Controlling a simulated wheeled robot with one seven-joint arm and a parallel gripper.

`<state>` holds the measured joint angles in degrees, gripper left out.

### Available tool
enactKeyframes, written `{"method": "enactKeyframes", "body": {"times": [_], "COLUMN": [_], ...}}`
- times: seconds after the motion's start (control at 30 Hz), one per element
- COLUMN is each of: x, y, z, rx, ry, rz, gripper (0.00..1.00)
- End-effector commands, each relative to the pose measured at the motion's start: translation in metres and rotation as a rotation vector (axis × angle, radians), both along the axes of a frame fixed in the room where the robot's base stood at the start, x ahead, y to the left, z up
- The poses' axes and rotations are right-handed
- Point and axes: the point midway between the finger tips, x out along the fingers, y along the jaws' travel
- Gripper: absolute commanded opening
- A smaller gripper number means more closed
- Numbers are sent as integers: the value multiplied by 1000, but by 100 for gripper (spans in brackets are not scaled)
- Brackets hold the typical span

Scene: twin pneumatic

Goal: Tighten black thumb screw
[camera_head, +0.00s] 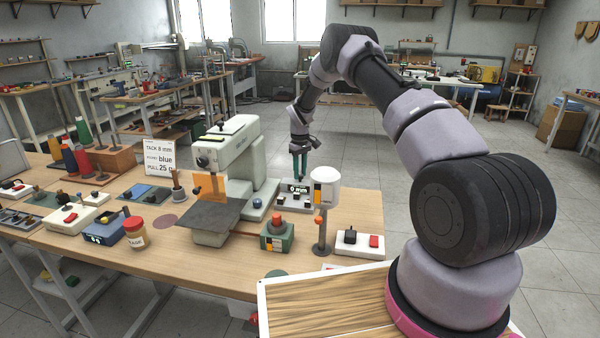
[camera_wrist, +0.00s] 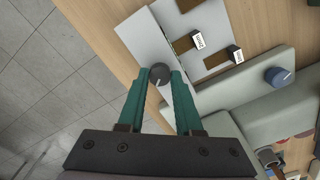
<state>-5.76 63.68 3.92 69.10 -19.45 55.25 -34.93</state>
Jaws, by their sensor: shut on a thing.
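The black thumb screw (camera_wrist: 159,72) is a small round dark knob with a pale line on its top. It sits at the edge of a light grey gauge block (camera_wrist: 154,42). My gripper (camera_wrist: 161,77) has its two green fingers on either side of the knob and is shut on it. In the head view my gripper (camera_head: 299,174) points down at the far side of the bench, at the gauge block with its "0 mm" display (camera_head: 298,189). The knob cannot be made out there.
A pale press-like machine (camera_head: 236,150) stands left of my gripper, and its blue knob (camera_wrist: 279,76) shows in the wrist view. A white-topped post (camera_head: 326,190) stands close in front of the gauge block. Grey floor lies open beyond the bench edge.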

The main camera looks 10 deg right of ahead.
Motion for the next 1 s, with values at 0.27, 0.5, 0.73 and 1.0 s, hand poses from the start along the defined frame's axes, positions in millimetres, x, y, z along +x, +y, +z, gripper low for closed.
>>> {"method": "enactKeyframes", "body": {"times": [0.27,0.5,0.73,1.0], "x": [0,0,0,0], "y": [-1,-1,-1,-1], "z": [0,0,0,0], "rx": [-1,-2,-1,-1], "ry": [0,0,0,0], "rz": [-260,-458,-594,-673], "gripper": [0,0,0,0]}}
